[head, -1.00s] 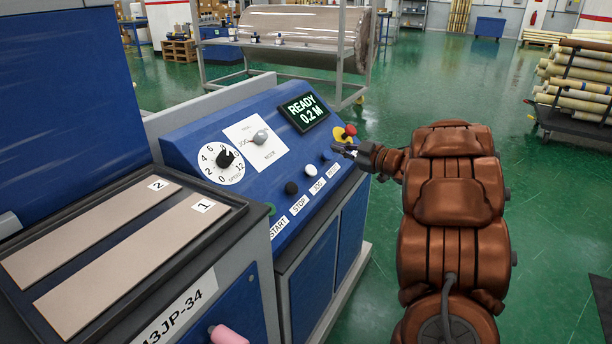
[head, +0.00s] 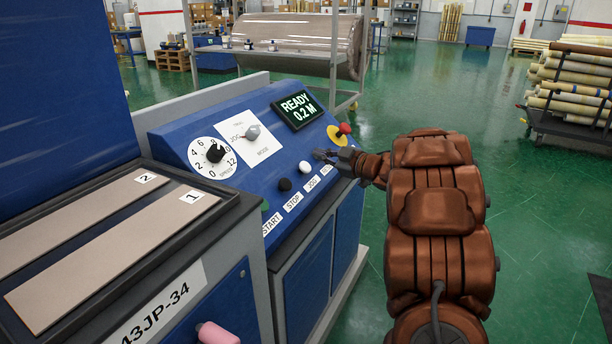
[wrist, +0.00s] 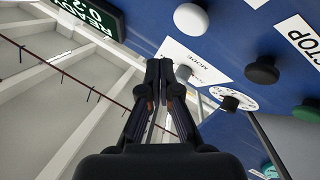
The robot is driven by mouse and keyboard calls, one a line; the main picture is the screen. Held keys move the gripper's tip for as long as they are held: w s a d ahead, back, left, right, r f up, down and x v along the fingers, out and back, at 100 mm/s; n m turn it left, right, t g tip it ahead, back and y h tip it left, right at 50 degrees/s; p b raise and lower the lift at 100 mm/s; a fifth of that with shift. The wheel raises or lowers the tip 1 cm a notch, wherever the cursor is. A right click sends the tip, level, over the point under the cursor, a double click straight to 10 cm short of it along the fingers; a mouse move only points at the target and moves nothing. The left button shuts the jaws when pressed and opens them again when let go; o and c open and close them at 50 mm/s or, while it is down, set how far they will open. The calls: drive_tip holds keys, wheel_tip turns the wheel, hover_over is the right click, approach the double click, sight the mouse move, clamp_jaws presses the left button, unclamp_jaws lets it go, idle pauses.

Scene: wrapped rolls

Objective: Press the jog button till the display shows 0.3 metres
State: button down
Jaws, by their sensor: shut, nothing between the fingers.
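The display (head: 299,108) reads READY 0.2 M; part of it shows in the wrist view (wrist: 88,14). The white jog button (head: 305,167) sits above its JOG label on the sloping blue panel. It also shows at the top of the wrist view (wrist: 190,19). My gripper (head: 318,155) is shut and empty, just right of the jog button in the head view. In the wrist view its closed fingertips (wrist: 158,64) lie apart from the white button in the picture. Whether they touch the panel is unclear.
The black stop button (head: 285,184) and green start button (head: 265,204) lie left of jog. A red emergency stop (head: 345,128) is behind my gripper. The speed dial (head: 215,153) and mode knob (head: 253,132) are higher on the panel.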

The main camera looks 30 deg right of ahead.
sight(304, 163)
drive_tip(key=shift+w+a+f, duration=0.3)
drive_tip(key=shift+w+f, duration=0.15)
drive_tip(key=shift+f, duration=0.2)
drive_tip(key=shift+w+a+f, duration=0.25)
drive_tip(key=shift+w+f, duration=0.2)
drive_tip(key=shift+f, duration=0.2)
drive_tip(key=shift+w+a+f+b, duration=0.15)
drive_tip(key=shift+w+a+f, duration=0.1)
drive_tip(key=shift+w+f, duration=0.2)
drive_tip(key=shift+w+a+f+b, duration=0.2)
drive_tip(key=shift+w+f, duration=0.1)
drive_tip(key=shift+f, duration=0.2)
idle(2.4)
drive_tip(key=shift+r, duration=0.1)
drive_tip(key=shift+s+d+r+p, duration=0.25)
drive_tip(key=shift+s+r+p, duration=0.1)
drive_tip(key=shift+r+p, duration=0.15)
drive_tip(key=shift+s+d+r+p, duration=0.2)
drive_tip(key=shift+s+r+p, duration=0.2)
drive_tip(key=shift+p, duration=0.2)
drive_tip(key=shift+s+d+r+p, duration=0.3)
drive_tip(key=shift+s+r+p, duration=0.15)
drive_tip(key=shift+r+p, duration=0.2)
drive_tip(key=shift+s+d+r+p, duration=0.25)
drive_tip(key=shift+s+r+p, duration=0.2)
drive_tip(key=shift+r+p, duration=0.2)
drive_tip(key=shift+s+d+r+p, duration=0.3)
drive_tip(key=shift+s+r+p, duration=0.15)
drive_tip(key=shift+r+p, duration=0.2)
drive_tip(key=shift+w, duration=0.1)
